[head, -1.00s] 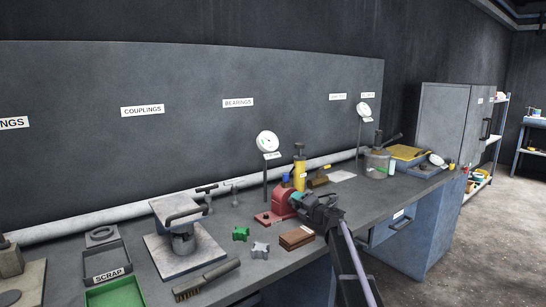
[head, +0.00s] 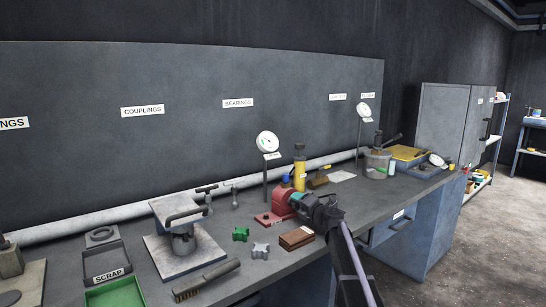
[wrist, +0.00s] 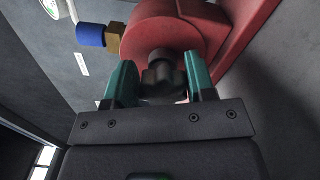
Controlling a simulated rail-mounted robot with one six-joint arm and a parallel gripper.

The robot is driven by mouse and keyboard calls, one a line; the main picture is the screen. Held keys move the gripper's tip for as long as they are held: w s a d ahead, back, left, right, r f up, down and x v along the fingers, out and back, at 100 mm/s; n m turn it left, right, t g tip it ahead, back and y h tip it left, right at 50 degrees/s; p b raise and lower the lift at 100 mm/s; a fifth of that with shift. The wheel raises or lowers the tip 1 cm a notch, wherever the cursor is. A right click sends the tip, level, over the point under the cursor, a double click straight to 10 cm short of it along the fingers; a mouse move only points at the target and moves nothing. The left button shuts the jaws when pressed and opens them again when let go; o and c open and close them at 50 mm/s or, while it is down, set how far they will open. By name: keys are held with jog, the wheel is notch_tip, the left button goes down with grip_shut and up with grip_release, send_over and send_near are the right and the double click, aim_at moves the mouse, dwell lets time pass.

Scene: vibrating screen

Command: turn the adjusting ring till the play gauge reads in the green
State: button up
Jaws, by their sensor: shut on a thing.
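The red housing (head: 281,204) stands on the bench, and its round red body fills the top of the wrist view (wrist: 185,30). A dark lobed knob-like part (wrist: 160,80), seemingly the adjusting ring, sits on its front. My gripper (wrist: 160,76) has its teal fingers on either side of this part and is shut on it. In the head view my gripper (head: 298,203) hides the part. A white round dial (head: 266,141), likely the play gauge, stands on a post behind the housing; its needle is too small to read.
A brass fitting with a blue cap (wrist: 90,35) sticks out left of the housing in the wrist view. A yellow bottle (head: 299,174) stands behind the housing.

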jog(key=o, duration=0.5)
jog(key=shift+v, duration=3)
jog(key=shift+o, duration=0.3)
jog(key=shift+o, duration=1)
jog(key=shift+v, duration=3)
